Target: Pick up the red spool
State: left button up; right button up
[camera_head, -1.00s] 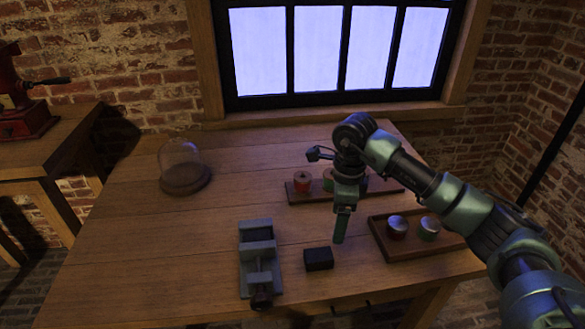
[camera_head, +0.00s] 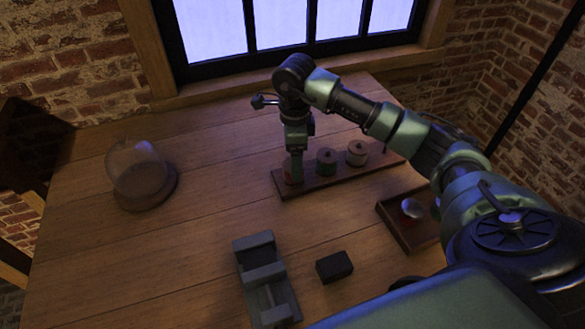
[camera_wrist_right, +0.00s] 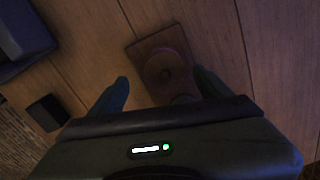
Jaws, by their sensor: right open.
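The red spool (camera_head: 287,174) stands at the left end of a wooden rack (camera_head: 318,183) in the head view, mostly hidden behind my right gripper (camera_head: 297,178). In the right wrist view the spool (camera_wrist_right: 165,70) shows from above as a dim round shape on the rack's end. My right gripper (camera_wrist_right: 160,88) is open there, one finger to each side, with the spool between and slightly beyond the fingertips. I cannot tell whether a finger touches it. My left gripper is not in view.
A green spool (camera_head: 326,162) and a pale spool (camera_head: 357,153) stand to the right on the rack. A tray (camera_head: 392,212) with a jar lies right, partly behind my arm. A grey vise (camera_head: 262,265), black block (camera_head: 334,266) and glass dome (camera_head: 137,165) stand on the table.

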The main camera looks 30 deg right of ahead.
jog(key=f, duration=0.4)
jog(key=shift+w+d+p, duration=0.15)
jog(key=shift+w+p, duration=0.2)
jog(key=shift+f, duration=0.3)
jog(key=c, duration=1.6)
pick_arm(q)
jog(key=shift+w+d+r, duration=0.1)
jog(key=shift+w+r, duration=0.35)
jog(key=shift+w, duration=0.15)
pick_arm(e)
jog(key=shift+r, duration=0.2)
